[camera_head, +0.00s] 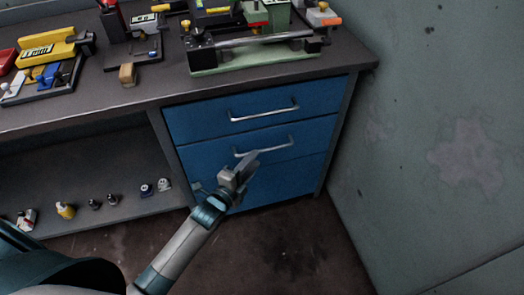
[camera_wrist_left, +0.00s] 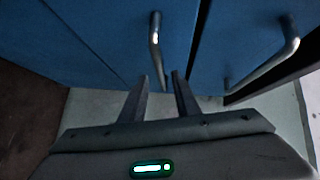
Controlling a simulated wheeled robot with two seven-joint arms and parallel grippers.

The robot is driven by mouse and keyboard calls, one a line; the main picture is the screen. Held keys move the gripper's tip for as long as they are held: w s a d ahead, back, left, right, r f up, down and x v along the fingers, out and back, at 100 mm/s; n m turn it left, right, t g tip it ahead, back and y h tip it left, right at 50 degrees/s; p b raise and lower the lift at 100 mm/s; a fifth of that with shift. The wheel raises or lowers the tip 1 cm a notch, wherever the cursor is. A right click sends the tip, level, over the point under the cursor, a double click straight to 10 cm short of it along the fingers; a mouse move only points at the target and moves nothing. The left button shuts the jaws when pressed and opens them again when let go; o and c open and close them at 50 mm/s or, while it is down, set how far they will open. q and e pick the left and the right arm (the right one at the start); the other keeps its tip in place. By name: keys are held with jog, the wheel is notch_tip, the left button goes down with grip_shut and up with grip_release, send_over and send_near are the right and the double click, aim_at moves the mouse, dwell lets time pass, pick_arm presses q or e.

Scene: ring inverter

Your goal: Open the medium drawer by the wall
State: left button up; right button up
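The middle blue drawer (camera_head: 205,156) is closed in the cabinet beneath the workbench, beside the wall. Its silver bar handle (camera_head: 280,145) runs across its front, and my fingers hide part of it. In the left wrist view the handle (camera_wrist_left: 155,35) lies straight ahead, its near end between the fingertips. My left gripper (camera_head: 250,161) is at the handle, pointing at the drawer front. In the left wrist view its two fingers (camera_wrist_left: 160,78) are apart with a gap between them. Whether they touch the handle cannot be told. My right gripper is not in view.
The closed top drawer (camera_head: 200,121) has its own handle (camera_wrist_left: 280,52); the bottom drawer (camera_head: 275,185) is closed below. The grey wall (camera_head: 430,130) stands close on the right. The workbench (camera_head: 150,90) carries several tools and fixtures. The floor (camera_head: 290,250) before the drawers looks clear.

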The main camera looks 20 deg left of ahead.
aim_at(262, 151)
pick_arm(q)
jog(key=x, duration=0.6)
jog(key=shift+w+d, duration=0.1)
jog(key=shift+w, duration=0.15)
grip_shut()
